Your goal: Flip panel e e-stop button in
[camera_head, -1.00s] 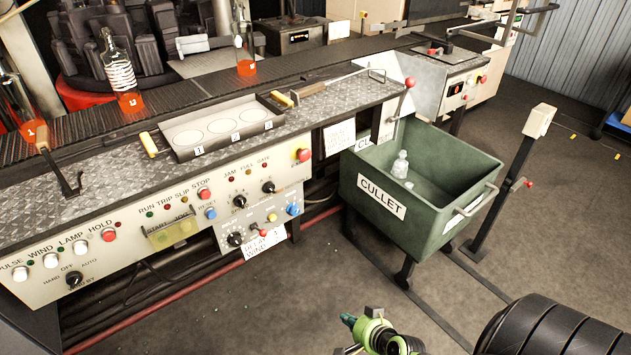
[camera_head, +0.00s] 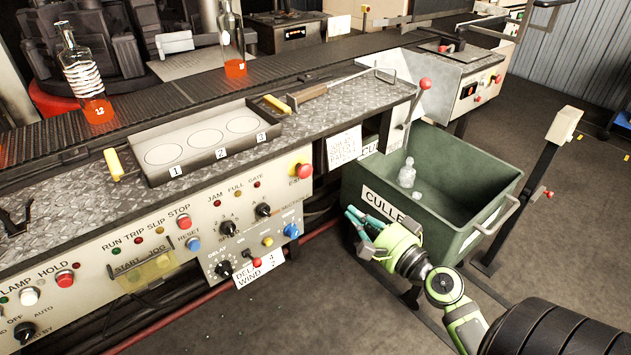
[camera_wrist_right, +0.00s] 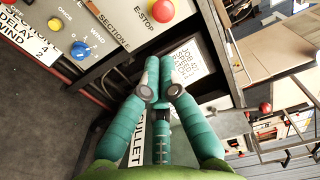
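The e-stop button (camera_head: 301,170) is a red mushroom head on a yellow base at the right end of the pale control panel (camera_head: 206,259). In the right wrist view it shows near the top, a red dome (camera_wrist_right: 160,11) beside the label E-STOP. Whether it is pressed in, I cannot tell. My right gripper (camera_head: 354,220), with teal fingers and a green body, is below and right of the button, apart from it, in front of the cullet bin. In the wrist view its fingertips (camera_wrist_right: 159,65) come together with nothing between them. My left gripper is not in view.
The green cullet bin (camera_head: 480,185) stands right of the panel with a clear bottle in it. A red-knobbed lever (camera_head: 425,84) rises at the bench end. A blue knob (camera_head: 291,230) and a DELAY/WIND card (camera_head: 258,271) sit on the lower panel.

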